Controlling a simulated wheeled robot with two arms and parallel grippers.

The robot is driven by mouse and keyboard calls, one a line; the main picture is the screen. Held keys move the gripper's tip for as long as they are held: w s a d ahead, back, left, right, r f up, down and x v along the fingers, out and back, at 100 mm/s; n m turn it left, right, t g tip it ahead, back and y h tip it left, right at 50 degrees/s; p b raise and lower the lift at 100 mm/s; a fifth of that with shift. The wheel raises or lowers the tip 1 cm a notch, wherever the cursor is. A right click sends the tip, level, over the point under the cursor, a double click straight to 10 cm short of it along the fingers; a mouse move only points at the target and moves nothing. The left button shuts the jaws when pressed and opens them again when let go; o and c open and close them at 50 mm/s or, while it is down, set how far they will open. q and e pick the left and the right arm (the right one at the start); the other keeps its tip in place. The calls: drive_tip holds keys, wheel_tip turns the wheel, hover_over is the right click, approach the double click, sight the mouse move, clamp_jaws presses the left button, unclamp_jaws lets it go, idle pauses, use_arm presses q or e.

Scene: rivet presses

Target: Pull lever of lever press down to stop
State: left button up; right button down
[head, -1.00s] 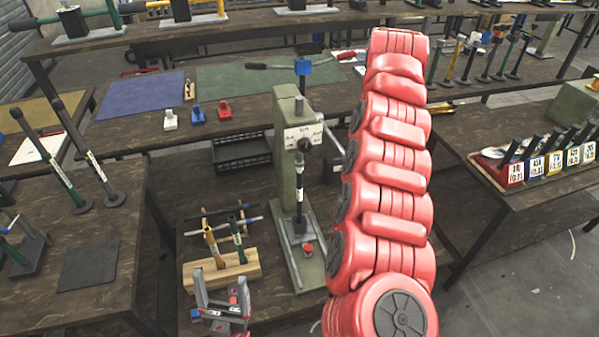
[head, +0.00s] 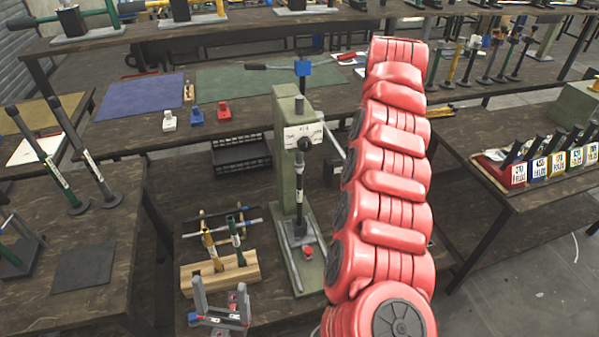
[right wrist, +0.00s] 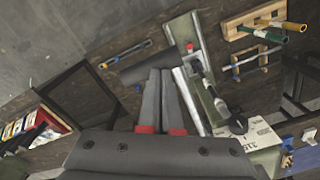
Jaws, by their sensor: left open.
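The green lever press (head: 287,150) stands mid-scene in the head view. Its silver lever (head: 332,136) slopes down to the right and goes behind my red right arm. In the right wrist view the lever rod (right wrist: 190,100) leads to a dark cylindrical grip (right wrist: 147,66). My right gripper (right wrist: 161,72) has its fingers together, tips at the grip, which lies crosswise to them; contact is hard to tell. The head view hides this gripper. My left gripper (head: 220,288) is open and empty at the bottom, left of the press.
A wooden stand (head: 222,272) with several coloured handles is left of the press. A black crate (head: 242,153) sits behind it. The right bench holds a row of labelled blocks (head: 536,169). Tall dark-handled tools (head: 92,160) stand on the left bench.

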drive_tip(key=shift+f+b, duration=0.5)
drive_tip(key=shift+f, duration=0.35)
drive_tip(key=shift+f+b, duration=0.65)
drive_tip(key=shift+f, duration=0.05)
drive_tip(key=shift+a+f+b, duration=0.1)
drive_tip(key=shift+f+b, duration=0.65)
drive_tip(key=shift+f, duration=0.3)
drive_tip(key=shift+w+f+b, duration=0.1)
drive_tip(key=shift+f+b, duration=0.35)
drive_tip(key=shift+b, duration=0.05)
drive_tip(key=shift+w+a+f+b, duration=0.1)
drive_tip(key=shift+w+f+b, duration=0.1)
drive_tip(key=shift+f+b, duration=0.65)
drive_tip(key=shift+f, duration=0.2)
